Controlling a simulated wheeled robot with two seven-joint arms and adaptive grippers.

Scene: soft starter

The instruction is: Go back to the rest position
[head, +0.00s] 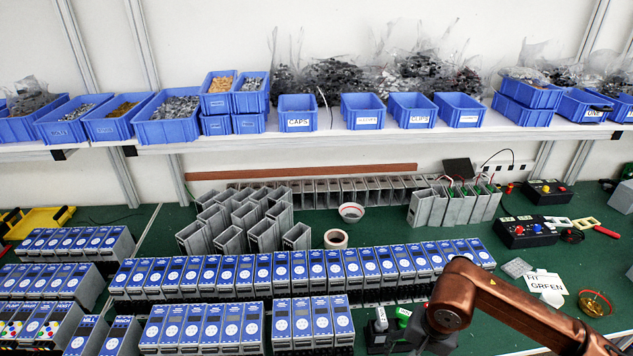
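My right arm (525,303), copper-coloured, reaches in from the lower right. It bends at a joint (450,312) and a dark part of it runs down past the bottom edge. No fingertips of my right gripper can be made out, and whatever it may hold is hidden. My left arm and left gripper are not in view. Rows of blue-faced soft starter units (280,270) stand on the green table (375,222), to the left of my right arm. More units (203,325) stand in a front row.
Grey open housings (263,235) and a tape roll (336,239) stand behind the units. Black control boxes (526,232), a label card (545,283) and a brass-coloured round item (594,304) lie at the right. Blue bins (297,113) line the shelf (375,134) above.

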